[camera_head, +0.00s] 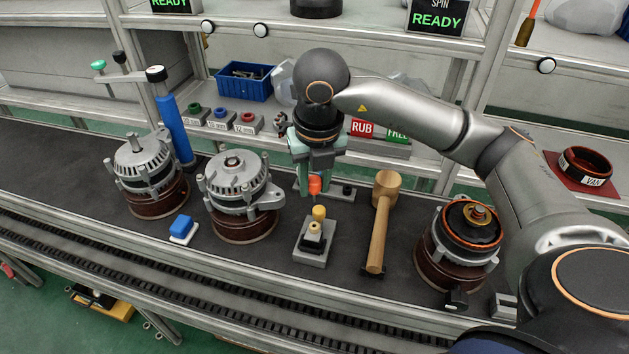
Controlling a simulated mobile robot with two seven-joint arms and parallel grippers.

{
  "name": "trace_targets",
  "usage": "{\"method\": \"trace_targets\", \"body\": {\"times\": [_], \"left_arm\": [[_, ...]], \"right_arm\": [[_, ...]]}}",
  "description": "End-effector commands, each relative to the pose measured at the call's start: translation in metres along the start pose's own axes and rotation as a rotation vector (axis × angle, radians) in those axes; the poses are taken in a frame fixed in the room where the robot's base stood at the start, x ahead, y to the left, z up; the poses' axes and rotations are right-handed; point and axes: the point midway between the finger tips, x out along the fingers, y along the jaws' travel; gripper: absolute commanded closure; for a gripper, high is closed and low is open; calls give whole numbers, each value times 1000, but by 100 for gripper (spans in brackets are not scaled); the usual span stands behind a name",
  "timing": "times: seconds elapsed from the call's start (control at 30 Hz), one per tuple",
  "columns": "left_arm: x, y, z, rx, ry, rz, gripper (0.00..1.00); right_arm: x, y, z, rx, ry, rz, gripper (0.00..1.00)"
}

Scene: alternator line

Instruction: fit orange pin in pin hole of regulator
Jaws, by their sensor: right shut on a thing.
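My right gripper (315,180) points down over the middle of the dark bench and is shut on the orange pin (315,187). The pin hangs between the fingertips with its lower end showing. Just below it in the picture, a small black part (315,242) with a cream piece and a yellow top sits on a grey block; it looks like the regulator. A small gap shows between the pin and the yellow top. I cannot make out the pin hole. My left gripper is not in view.
An opened alternator (460,245) stands to the right. A blue bin (245,82) is on the shelf behind.

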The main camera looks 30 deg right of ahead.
Motion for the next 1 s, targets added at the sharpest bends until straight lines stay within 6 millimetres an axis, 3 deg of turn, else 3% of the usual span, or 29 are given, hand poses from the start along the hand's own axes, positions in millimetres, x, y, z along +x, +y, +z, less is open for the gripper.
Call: {"method": "trace_targets", "body": {"times": [0.3, 0.6, 1.0], "left_arm": [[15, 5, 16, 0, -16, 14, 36], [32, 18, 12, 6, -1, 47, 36], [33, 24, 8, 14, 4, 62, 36]], "right_arm": [[26, 0, -4, -1, 0, 1, 100], [53, 0, -8, 0, -1, 1, 100], [57, 0, -9, 0, -1, 1, 100]]}}
